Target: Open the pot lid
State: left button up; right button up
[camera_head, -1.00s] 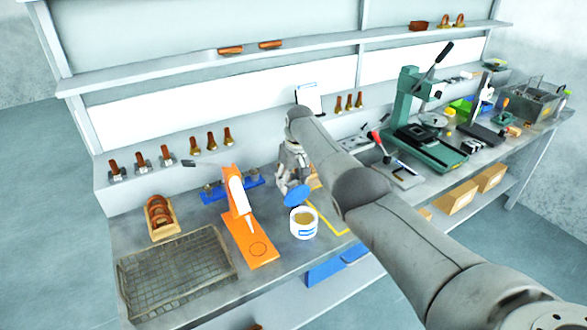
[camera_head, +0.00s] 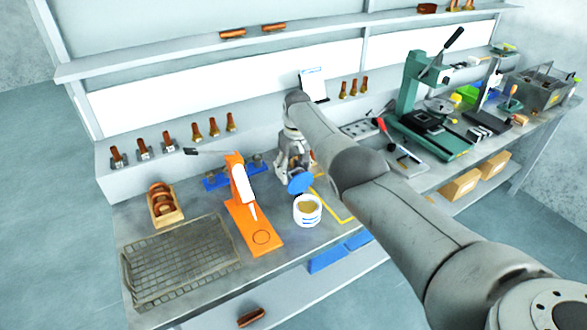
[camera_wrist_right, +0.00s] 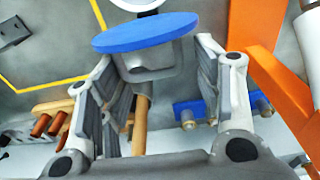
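The pot (camera_head: 307,214), a small white tub with a blue marking, stands upright on the bench with its top open and tan contents showing. The round blue pot lid (camera_head: 300,183) is off the pot, tilted, just above and behind its rim. My right gripper (camera_head: 294,166) is behind the lid. In the right wrist view the lid (camera_wrist_right: 146,32) sits at the fingertips, with its pale block between the two fingers of the right gripper (camera_wrist_right: 155,62). The pot's white rim (camera_wrist_right: 137,4) shows at the top edge there. My left gripper is not in view.
An orange stand (camera_head: 246,222) with a white tube is left of the pot. A wire basket (camera_head: 180,262) and a wooden box (camera_head: 163,206) are farther left. A green press (camera_head: 418,105) stands to the right. Yellow tape (camera_head: 336,208) marks bench beside the pot.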

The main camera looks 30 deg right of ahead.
jog(key=shift+d+r, duration=0.1)
jog(key=shift+r, duration=0.1)
jog(key=shift+s+r, duration=0.1)
jog(key=shift+r, duration=0.45)
notch_tip(320, 180, up, 10)
jog(key=shift+s+r, duration=0.25)
jog(key=shift+s, duration=0.2)
jog(key=shift+s, duration=0.1)
